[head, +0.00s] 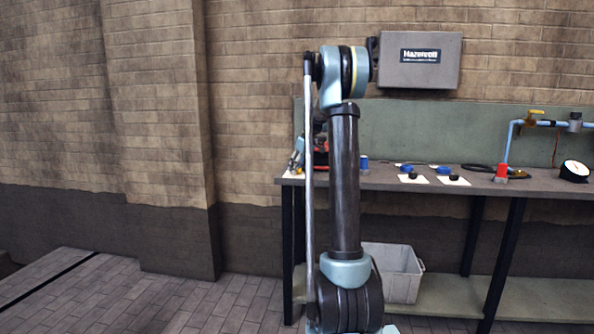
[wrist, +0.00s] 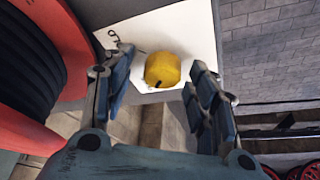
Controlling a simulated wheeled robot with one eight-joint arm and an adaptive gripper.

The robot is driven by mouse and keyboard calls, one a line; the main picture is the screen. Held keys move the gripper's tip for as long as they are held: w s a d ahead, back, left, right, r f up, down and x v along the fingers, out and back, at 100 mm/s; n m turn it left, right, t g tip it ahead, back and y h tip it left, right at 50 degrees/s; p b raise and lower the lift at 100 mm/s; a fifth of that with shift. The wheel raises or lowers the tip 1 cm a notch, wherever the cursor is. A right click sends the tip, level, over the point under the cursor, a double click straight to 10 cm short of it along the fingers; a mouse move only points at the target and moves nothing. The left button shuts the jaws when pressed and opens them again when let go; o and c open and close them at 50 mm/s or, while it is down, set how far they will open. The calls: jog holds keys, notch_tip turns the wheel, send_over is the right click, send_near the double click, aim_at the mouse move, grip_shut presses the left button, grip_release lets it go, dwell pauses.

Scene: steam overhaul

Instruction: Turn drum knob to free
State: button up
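In the wrist view a yellow knob (wrist: 163,69) with a dark mark on its lower edge sits in front of a white card (wrist: 195,42) with black writing. My gripper (wrist: 160,62) is open, one finger to the left of the knob and one to the right. Gaps show on both sides; I cannot tell how deep the knob lies between the fingers. The red drum (wrist: 75,40) with black hose wound on it fills the left of that view. In the head view my arm hides most of the drum (head: 321,158) and the knob cannot be seen.
The workbench (head: 385,180) runs to the right, carrying blue-handled parts on white cards, a gauge (head: 574,171) and blue piping (head: 509,140). A grey bin (head: 402,275) stands on the lower shelf. A grey wall box (head: 419,60) hangs above. Floor at left is clear.

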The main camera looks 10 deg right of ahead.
jog(key=shift+r, duration=0.1)
jog(key=v, duration=1.1)
jog(key=shift+s+r, duration=0.15)
jog(key=shift+r, duration=0.15)
jog(key=shift+d, duration=0.15)
